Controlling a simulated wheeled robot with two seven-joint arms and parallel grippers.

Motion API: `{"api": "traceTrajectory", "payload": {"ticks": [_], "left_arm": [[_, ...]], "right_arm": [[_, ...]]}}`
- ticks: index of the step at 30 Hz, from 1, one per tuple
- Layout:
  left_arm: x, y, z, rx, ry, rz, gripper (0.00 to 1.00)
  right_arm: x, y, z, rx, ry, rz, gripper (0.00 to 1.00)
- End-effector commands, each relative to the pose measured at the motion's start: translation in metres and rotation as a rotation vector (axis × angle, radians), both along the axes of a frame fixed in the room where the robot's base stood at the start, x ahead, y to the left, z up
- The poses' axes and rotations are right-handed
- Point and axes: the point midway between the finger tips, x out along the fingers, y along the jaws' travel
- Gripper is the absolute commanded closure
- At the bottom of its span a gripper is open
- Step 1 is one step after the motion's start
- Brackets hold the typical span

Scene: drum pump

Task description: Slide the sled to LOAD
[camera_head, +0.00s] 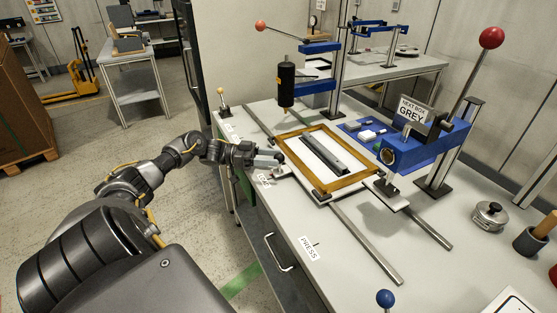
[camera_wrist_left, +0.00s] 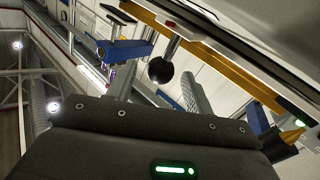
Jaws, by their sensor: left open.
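The sled carries a yellow-brown wooden frame (camera_head: 361,177) around a white bed with a dark bar. It sits on two metal rails (camera_head: 365,243), about midway along them. My left gripper (camera_head: 278,160) is open at the sled's left edge in the head view. In the left wrist view a black ball knob (camera_wrist_left: 159,71) on a metal stem shows between the fingers of my left gripper (camera_wrist_left: 160,92), with the frame's edge (camera_wrist_left: 222,62) above. I cannot tell whether the fingers touch the knob. My right gripper is out of view.
A PRESS label (camera_head: 309,248) lies at the near end of the table; a label (camera_head: 264,179) beside my gripper is partly hidden. A black cylinder (camera_head: 286,84) on a blue post stands behind the sled. A blue clamp unit (camera_head: 413,154) with a red-ball lever stands right.

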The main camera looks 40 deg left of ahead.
Motion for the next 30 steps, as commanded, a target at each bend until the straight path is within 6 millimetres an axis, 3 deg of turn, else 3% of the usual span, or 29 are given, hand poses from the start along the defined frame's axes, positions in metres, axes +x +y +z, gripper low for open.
{"api": "traceTrajectory", "payload": {"ticks": [6, 12, 19, 30], "left_arm": [[-0.027, 0.037, -0.004, 0.003, 0.006, 0.002, 0.48], [-0.044, 0.058, -0.002, 0.002, 0.003, 0.0, 0.48], [-0.049, 0.065, 0.0, 0.001, 0.001, 0.0, 0.48], [-0.049, 0.065, 0.0, 0.001, 0.001, 0.0, 0.48]], "right_arm": [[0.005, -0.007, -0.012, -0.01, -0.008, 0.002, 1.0], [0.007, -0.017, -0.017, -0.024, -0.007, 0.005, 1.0], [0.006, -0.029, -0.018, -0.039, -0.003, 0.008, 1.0], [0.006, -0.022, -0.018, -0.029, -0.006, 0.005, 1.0]]}}
